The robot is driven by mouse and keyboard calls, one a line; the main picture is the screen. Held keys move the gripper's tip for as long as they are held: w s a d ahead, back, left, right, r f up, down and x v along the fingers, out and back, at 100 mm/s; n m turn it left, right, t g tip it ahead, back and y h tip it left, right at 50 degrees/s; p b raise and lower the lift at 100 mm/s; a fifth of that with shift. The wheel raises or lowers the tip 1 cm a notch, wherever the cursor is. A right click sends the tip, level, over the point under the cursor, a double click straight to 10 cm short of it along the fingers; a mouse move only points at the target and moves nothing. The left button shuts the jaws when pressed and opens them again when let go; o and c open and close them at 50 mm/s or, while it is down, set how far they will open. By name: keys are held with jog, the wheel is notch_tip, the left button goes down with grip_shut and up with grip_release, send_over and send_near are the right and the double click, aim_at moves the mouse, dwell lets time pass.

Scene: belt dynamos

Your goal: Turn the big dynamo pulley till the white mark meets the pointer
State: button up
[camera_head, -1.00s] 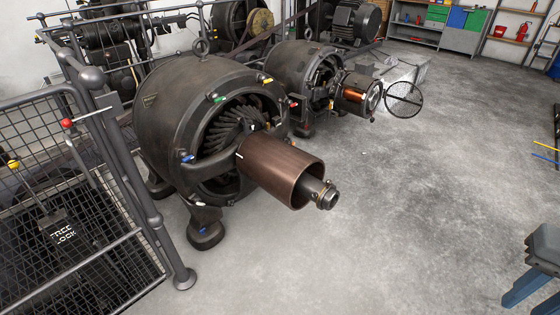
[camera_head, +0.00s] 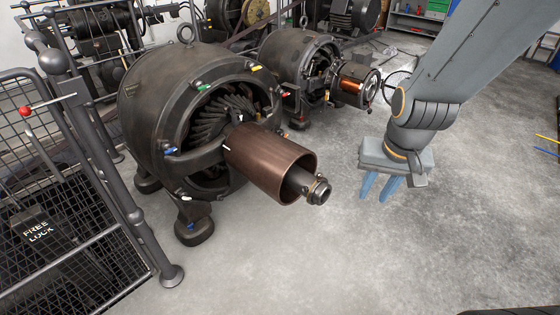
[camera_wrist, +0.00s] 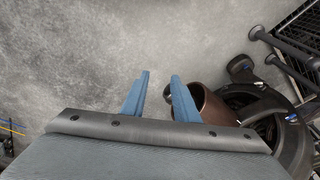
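The big dynamo (camera_head: 150,105) stands at the left in the head view. Its brown cylindrical pulley (camera_head: 268,165) sticks out toward the front right on a dark shaft. A short white mark (camera_head: 227,148) shows at the pulley's inner left edge. A small white tip (camera_head: 240,118), possibly the pointer, shows above the pulley's inner end. My gripper (camera_head: 380,197) hangs to the right of the pulley, apart from it, with its blue fingers down. In the wrist view its fingers (camera_wrist: 160,75) are apart with bare floor between them, and the pulley (camera_wrist: 215,108) is just right of them.
A smaller dynamo (camera_head: 295,65) with a copper part stands behind. A mesh guard rail (camera_head: 80,190) with a lever ending in a red knob (camera_head: 25,111) and a "FREE LOCK" plate (camera_head: 37,231) is at the left. The floor in front is clear.

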jog(key=w+a+f+m+t+b, duration=0.1)
jog(key=w+a+f+t+b, duration=0.15)
jog(key=w+f+b, duration=0.4)
jog(key=w+a+f+m+t+b, duration=0.2)
jog(key=w+a+f, duration=0.15)
jog(key=w, duration=0.55)
jog(key=m+t+y+b, duration=0.3)
jog(key=m+t+b, duration=0.8)
jog(key=b, duration=1.4)
send_near(287, 149)
jog(key=shift+w+a+f+n+t+b, duration=0.2)
jog(key=shift+w+n+t+b, duration=0.2)
jog(key=shift+w, duration=0.8)
jog(key=shift+w+a+f+n+t+b, duration=0.1)
jog(key=shift+w+a+n+t+b, duration=0.25)
jog(key=shift+w, duration=0.9)
jog(key=shift+w+f+n+t+b, duration=0.15)
jog(key=shift+w+n+t+b, duration=0.3)
jog(key=shift+w, duration=0.75)
jog(key=shift+c, duration=0.2)
jog(key=shift+t, duration=0.25)
grip_shut()
